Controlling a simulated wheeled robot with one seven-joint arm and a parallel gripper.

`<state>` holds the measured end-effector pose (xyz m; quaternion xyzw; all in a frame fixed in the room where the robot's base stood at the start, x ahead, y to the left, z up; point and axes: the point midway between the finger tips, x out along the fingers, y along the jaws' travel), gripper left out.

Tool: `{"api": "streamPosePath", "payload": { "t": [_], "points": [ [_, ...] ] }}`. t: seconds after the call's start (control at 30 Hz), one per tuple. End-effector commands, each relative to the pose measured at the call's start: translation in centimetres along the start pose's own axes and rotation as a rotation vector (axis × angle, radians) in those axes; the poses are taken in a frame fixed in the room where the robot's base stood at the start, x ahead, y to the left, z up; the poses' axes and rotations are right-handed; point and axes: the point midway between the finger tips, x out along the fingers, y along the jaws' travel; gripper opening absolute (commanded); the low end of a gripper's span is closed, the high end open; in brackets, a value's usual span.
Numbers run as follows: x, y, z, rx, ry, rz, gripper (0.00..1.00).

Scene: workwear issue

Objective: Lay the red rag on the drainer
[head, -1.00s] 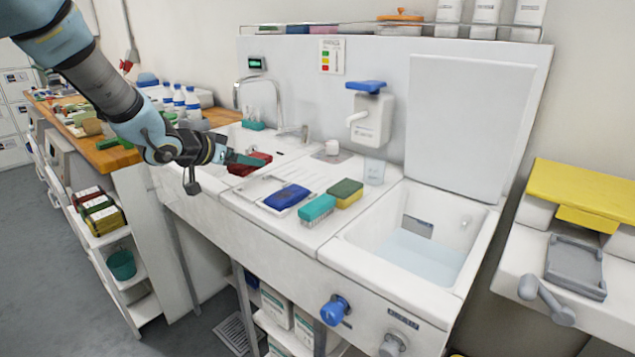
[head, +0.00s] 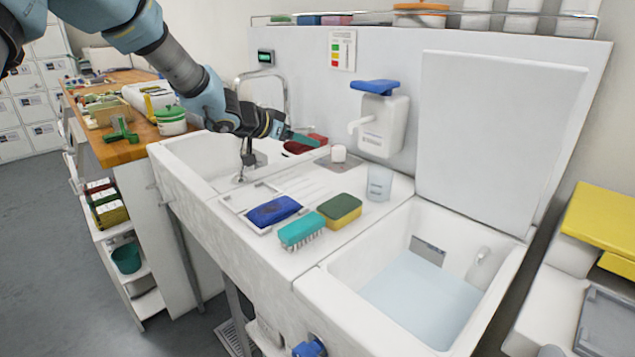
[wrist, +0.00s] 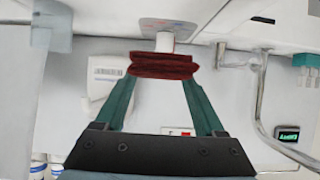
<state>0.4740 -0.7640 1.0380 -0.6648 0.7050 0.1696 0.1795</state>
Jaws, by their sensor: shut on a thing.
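The red rag (head: 296,148) is pinched between the teal fingertips of my gripper (head: 306,141), above the back of the left basin, near the drainer's far left end. In the wrist view the folded rag (wrist: 163,66) spans the gap between the fingertips (wrist: 161,80). The drainer (head: 316,181) is the white ridged surface between the two basins. A blue folded cloth (head: 273,210) lies at its front left. Whether the rag touches anything below cannot be told.
A teal brush (head: 301,231) and a green-yellow sponge (head: 340,209) sit at the drainer's front. The right basin (head: 415,290) holds water. A soap dispenser (head: 380,118) hangs above. The drainer's middle is clear.

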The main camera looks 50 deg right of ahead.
Motion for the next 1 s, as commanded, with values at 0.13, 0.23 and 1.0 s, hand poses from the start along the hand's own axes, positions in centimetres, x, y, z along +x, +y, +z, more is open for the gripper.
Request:
{"api": "streamPosePath", "payload": {
  "t": [0.13,0.23,1.0],
  "points": [
    [1.5,0.0,2.8,-0.004,-0.003,0.001,0.07],
    [2.1,0.1,3.9,-0.002,-0.002,0.001,0.07],
    [4.3,0.0,8.0,-0.001,0.0,0.0,0.07]
  ]
}}
